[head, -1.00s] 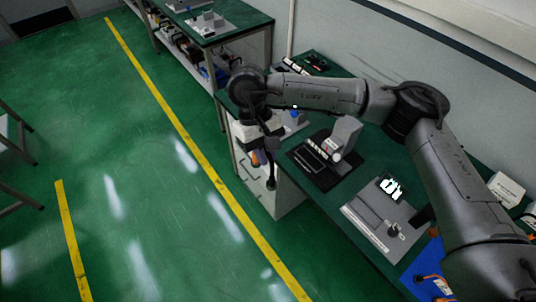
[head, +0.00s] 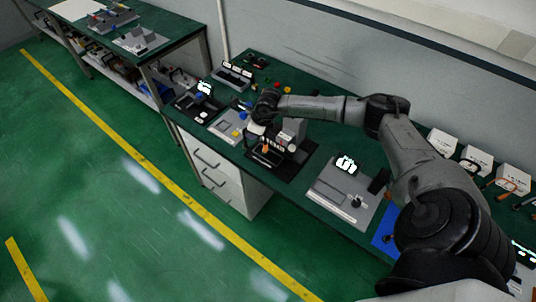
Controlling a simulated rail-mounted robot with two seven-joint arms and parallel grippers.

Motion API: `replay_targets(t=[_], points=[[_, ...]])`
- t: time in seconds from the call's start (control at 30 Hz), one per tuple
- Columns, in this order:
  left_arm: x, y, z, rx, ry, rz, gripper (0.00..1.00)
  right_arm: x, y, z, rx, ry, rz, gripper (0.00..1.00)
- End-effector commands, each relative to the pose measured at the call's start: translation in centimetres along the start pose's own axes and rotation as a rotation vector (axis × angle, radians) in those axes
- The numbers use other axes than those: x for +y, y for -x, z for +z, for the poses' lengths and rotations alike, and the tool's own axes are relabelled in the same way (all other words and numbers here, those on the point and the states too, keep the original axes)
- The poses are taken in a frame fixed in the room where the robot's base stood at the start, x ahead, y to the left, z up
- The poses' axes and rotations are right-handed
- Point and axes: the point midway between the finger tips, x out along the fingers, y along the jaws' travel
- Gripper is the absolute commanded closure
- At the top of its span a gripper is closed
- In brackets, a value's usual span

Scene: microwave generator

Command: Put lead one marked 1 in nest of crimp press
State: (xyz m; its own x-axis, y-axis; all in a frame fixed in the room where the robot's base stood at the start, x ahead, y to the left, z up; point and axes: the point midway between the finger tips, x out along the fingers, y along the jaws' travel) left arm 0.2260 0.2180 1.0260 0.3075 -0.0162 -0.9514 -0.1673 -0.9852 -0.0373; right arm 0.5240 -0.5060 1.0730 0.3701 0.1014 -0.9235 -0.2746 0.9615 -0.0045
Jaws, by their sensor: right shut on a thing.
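My right arm reaches in from the right, and its gripper (head: 264,141) is shut over the front left part of the crimp press. The press looks like a grey upright block (head: 293,130) on a black base (head: 286,172). A small orange piece shows at the fingers, probably part of the held lead (head: 265,149). The mark on it is too small to read. The press nest is largely hidden by my gripper, so I cannot tell whether the lead touches it. My left gripper is not in view.
A grey plate fixture (head: 335,204) with a lit display stands right of the press. A blue mat (head: 382,240) lies farther right, partly behind my arm. White boxes (head: 477,160) line the back right. Other fixtures with coloured knobs stand left. Drawers (head: 220,175) are below the bench.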

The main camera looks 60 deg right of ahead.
Motion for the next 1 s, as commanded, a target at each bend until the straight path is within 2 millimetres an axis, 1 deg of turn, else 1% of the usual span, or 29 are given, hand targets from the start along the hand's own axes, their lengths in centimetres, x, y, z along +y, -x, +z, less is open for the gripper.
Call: replay_targets(t=[0.03,0.1,0.2,0.3,0.37,0.6,0.7,0.87,1.0], points=[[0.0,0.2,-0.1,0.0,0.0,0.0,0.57,-1.4,0.2,-0.8,0.003,-0.076,-0.032,1.0],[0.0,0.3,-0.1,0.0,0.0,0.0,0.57,-3.0,0.5,-1.7,0.002,-0.169,-0.071,1.0],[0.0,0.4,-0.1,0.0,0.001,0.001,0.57,-4.7,0.8,-2.7,0.002,-0.268,-0.111,1.0],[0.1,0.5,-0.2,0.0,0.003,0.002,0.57,-5.7,0.8,-3.3,0.002,-0.331,-0.133,1.0],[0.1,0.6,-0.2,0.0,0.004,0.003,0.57,-6.0,0.3,-3.8,0.003,-0.351,-0.141,1.0],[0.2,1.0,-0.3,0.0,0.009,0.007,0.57,-6.2,-3.2,-5.3,0.003,-0.368,-0.146,1.0],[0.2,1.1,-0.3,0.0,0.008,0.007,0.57,-6.2,-4.1,-5.7,0.003,-0.366,-0.146,1.0],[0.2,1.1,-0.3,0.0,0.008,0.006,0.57,-6.2,-5.0,-6.1,0.002,-0.366,-0.146,1.0],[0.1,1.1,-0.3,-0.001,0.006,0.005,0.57,-6.2,-6.7,-6.8,0.003,-0.367,-0.145,1.0]])
